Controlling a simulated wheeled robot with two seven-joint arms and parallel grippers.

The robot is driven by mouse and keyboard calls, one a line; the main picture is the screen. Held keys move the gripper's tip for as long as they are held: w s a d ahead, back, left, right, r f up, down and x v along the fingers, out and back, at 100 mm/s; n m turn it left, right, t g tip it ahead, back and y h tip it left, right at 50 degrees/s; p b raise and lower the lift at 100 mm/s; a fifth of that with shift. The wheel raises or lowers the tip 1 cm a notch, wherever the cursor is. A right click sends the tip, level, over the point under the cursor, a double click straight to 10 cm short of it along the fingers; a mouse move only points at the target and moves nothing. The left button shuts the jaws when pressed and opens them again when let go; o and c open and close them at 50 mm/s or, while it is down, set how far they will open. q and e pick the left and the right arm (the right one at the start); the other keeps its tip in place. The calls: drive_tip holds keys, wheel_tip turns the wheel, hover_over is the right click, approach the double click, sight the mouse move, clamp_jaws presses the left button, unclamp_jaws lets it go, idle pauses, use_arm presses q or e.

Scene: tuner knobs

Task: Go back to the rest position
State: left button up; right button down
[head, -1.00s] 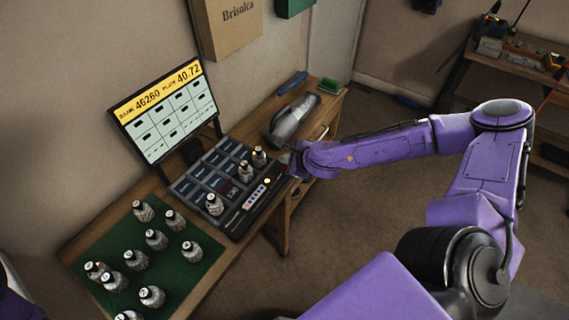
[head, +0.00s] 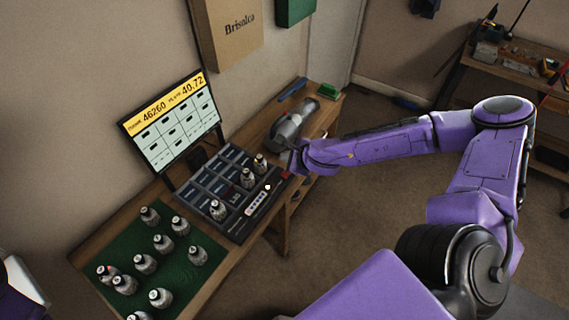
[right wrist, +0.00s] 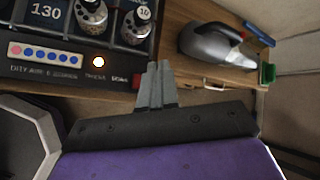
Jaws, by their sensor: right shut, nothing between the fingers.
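My right gripper (right wrist: 157,70) is shut and empty, its grey fingers together in the right wrist view. In the head view, my purple right arm reaches in from the right and ends beside the right edge of the dark slotted console (head: 205,190). The fingers there are too small to make out. In the right wrist view the fingertips lie just past the console's front edge, near a small red block (right wrist: 137,81) and a lit white round button (right wrist: 98,61). My left gripper is not in view.
Three small bottles, one of them here (head: 217,210), stand on the console. Several more stand on a green mat (head: 185,275). A tilted screen (head: 175,120) stands behind. A grey handheld device (head: 290,124) lies right of the console. Open floor lies right of the bench.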

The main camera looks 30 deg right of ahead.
idle(0.6)
drive_tip(key=s+a+f+n+g+h+b, duration=0.15)
drive_tip(key=s+a+f+n+g, duration=0.3)
drive_tip(key=s+f+n, duration=0.65)
drive_tip(key=s+d+f+n+h+b, duration=0.1)
drive_tip(key=s+f+n, duration=0.2)
drive_tip(key=s, duration=0.6)
drive_tip(key=s+d+f+n+g+h, duration=0.1)
drive_tip(key=s+f+n, duration=0.3)
drive_tip(key=s, duration=0.5)
drive_tip(key=shift+d+n+b, duration=0.4)
drive_tip(key=shift+d+n, duration=0.05)
drive_tip(key=shift+n, duration=0.25)
drive_tip(key=shift+g+h, duration=0.25)
drive_tip(key=shift+w+f, duration=0.15)
drive_tip(key=shift+w, duration=0.05)
